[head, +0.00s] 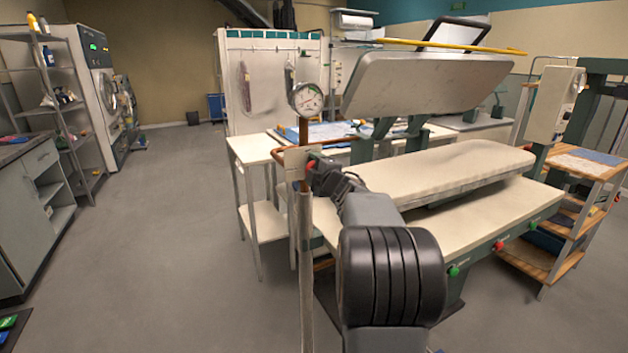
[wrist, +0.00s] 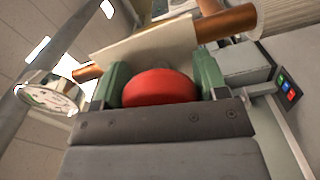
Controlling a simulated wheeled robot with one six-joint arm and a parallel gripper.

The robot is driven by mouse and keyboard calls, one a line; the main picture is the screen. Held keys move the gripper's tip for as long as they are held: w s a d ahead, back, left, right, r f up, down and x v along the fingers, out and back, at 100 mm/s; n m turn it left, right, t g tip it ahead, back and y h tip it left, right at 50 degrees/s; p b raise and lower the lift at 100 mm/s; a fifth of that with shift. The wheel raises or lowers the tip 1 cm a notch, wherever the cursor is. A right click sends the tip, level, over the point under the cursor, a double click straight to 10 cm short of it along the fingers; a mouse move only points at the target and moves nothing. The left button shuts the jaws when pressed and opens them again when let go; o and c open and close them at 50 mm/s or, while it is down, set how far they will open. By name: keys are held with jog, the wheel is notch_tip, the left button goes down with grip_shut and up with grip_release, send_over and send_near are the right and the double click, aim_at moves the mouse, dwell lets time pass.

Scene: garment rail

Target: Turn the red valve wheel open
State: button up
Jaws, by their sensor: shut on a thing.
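The red valve wheel (wrist: 158,87) sits between the two green fingers of my gripper (wrist: 160,88) in the wrist view. The gripper is shut on it, one finger at each side. In the head view the red wheel (head: 311,163) is a small red patch at the tip of my gripper (head: 318,170), mostly hidden by it. A copper pipe (wrist: 215,28) runs behind the wheel, with a pale plate (wrist: 120,47) beside it. How far the wheel is turned cannot be told.
A round pressure gauge (head: 307,98) stands just above the valve, close to my gripper. A large press (head: 430,85) with a padded board (head: 440,170) fills the right side. A white side table (head: 255,150) stands behind the pipe.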

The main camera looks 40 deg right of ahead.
jog(key=n+b, duration=0.3)
jog(key=n, duration=0.1)
jog(key=shift+n, duration=0.3)
jog(key=shift+r, duration=0.1)
dwell(0.5)
jog(key=o, duration=0.9)
jog(key=s, duration=0.4)
jog(key=s+a, duration=0.1)
jog(key=s, duration=0.4)
jog(key=s+a, duration=0.1)
jog(key=s, duration=0.3)
jog(key=shift+s, duration=0.35)
